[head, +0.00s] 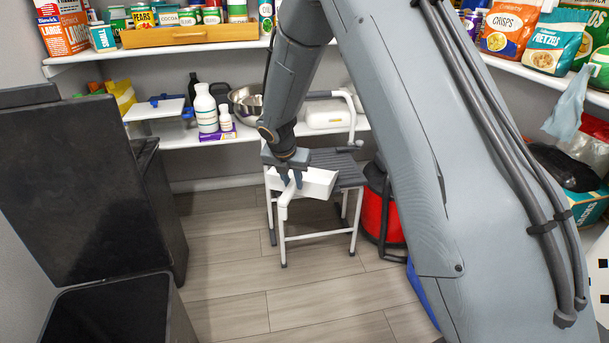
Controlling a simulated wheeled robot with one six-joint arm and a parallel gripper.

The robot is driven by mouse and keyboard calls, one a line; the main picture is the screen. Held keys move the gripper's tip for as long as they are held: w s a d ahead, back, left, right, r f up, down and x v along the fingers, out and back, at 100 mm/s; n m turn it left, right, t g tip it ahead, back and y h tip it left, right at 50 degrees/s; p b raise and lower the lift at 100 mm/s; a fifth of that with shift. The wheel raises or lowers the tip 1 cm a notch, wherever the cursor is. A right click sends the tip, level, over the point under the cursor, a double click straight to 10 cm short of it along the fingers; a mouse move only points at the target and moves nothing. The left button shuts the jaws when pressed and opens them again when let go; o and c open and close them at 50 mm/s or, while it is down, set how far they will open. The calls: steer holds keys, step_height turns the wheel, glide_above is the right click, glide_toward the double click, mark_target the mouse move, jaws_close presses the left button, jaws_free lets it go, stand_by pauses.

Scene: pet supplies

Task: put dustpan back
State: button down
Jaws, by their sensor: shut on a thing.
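The white dustpan (318,183) is in my gripper (291,180), in the middle of the head view. My gripper points down and is shut on it, near its left end. The pan part sticks out to the right of the fingers. The dustpan is in front of a white-framed chair with a grey slatted seat (345,168) and overlaps it in the picture. I cannot tell whether the two touch. My arm hides part of the scene to the right.
A lower shelf (185,138) behind holds white bottles (205,108) and a metal bowl (246,103). Upper shelves hold cans and snack bags. A red bin (374,210) stands right of the chair. Black bins (100,190) stand at left. Wooden floor (235,285) in front is clear.

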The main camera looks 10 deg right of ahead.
steer(key=shift+w+a+n, duration=0.3)
steer(key=shift+w+n, duration=0.25)
steer(key=shift+n, duration=0.05)
steer(key=shift+w+d+b, duration=0.1)
steer(key=shift+w+b, duration=0.2)
steer(key=shift+w, duration=0.05)
steer(key=w+d+b, duration=0.1)
steer(key=w+d, duration=0.1)
steer(key=w, duration=0.2)
steer(key=w+d+b, duration=0.1)
steer(key=w, duration=0.3)
steer(key=w+d+b, duration=0.1)
steer(key=w+d, duration=0.1)
steer(key=w, duration=0.3)
steer(key=shift+w+d, duration=0.1)
steer(key=shift+d, duration=0.25)
steer(key=w, duration=0.1)
steer(key=w+d+b, duration=0.1)
steer(key=w, duration=0.1)
steer(key=shift+d+f, duration=0.1)
steer(key=shift+f, duration=0.05)
steer(key=shift+s, duration=0.15)
steer(key=shift+f, duration=0.15)
steer(key=c, duration=1.5)
jaws_free()
steer(key=shift+f, duration=0.1)
